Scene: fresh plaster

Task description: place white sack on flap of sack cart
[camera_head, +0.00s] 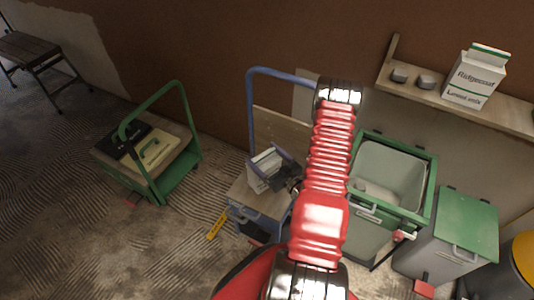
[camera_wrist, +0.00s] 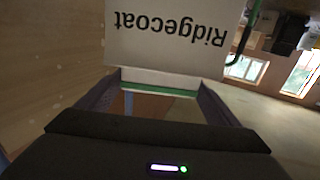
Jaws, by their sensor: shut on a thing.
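A white sack (camera_wrist: 175,38) lettered "Ridgecoat", with a green band at one end, is between the fingers of my gripper (camera_wrist: 160,92) in the wrist view. The lettering is upside down there. In the head view the sack (camera_head: 261,174) is over the wooden flap (camera_head: 246,196) of the blue-framed sack cart (camera_head: 251,112). My gripper (camera_head: 276,165) is shut on the sack from the right. I cannot tell whether the sack's underside touches the flap. My red arm hides part of the cart's right side.
Another Ridgecoat pack (camera_head: 474,77) stands on a wall shelf (camera_head: 450,99) beside two small grey blocks. A green cart (camera_head: 180,184) carrying cases is at left. Green-rimmed bins (camera_head: 375,235) stand close on the right. A yellow level (camera_head: 217,225) lies on the floor.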

